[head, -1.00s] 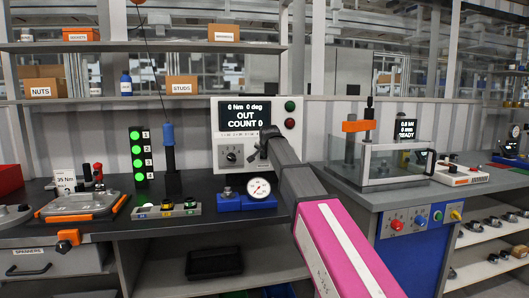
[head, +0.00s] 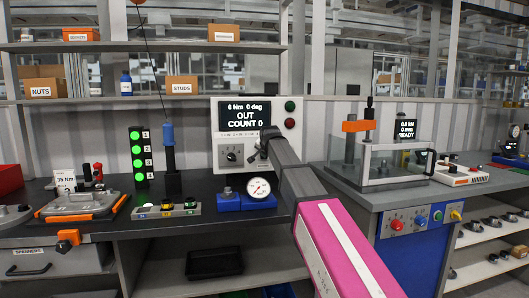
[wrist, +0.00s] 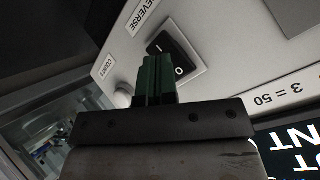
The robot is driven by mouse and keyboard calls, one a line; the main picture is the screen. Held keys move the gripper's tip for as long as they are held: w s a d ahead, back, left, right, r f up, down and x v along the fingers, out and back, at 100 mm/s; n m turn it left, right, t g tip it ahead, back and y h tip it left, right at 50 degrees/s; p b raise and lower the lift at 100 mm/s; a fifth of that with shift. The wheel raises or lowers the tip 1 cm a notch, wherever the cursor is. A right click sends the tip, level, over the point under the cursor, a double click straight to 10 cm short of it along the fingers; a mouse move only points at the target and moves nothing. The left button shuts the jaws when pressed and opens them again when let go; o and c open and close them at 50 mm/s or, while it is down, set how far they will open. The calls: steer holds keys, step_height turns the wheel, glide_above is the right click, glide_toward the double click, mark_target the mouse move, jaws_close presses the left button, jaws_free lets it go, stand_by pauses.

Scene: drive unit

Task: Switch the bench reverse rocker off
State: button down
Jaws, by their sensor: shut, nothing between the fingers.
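The reverse rocker (wrist: 172,56) is a black switch marked I and O on a light grey panel in the wrist view, beside a REVERSE label (wrist: 145,14). I cannot tell which side is pressed in. My gripper (wrist: 156,80) has its green fingers shut together and empty. In that picture the fingertips sit right at the lower left edge of the rocker; whether they touch is unclear. In the head view my gripper (head: 262,148) is at the right of the panel of the white control box (head: 203,182) and hides the rocker there.
The box has a display (head: 244,117) reading OUT COUNT 0 and a dark knob (head: 232,155). A dial gauge (head: 259,188) stands on the bench (head: 130,225) below.

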steer(key=shift+s, duration=0.25)
steer(key=shift+s+d, duration=0.1)
steer(key=shift+s+d+f, duration=0.15)
steer(key=shift+s+d, duration=0.05)
steer(key=shift+s, duration=0.55)
steer(key=shift+s+d+f, duration=0.1)
steer(key=shift+s+d, duration=0.15)
steer(key=shift+s, duration=0.5)
steer(key=shift+s+d+f, duration=0.15)
steer(key=shift+s+d, duration=0.05)
steer(key=shift+s, duration=0.55)
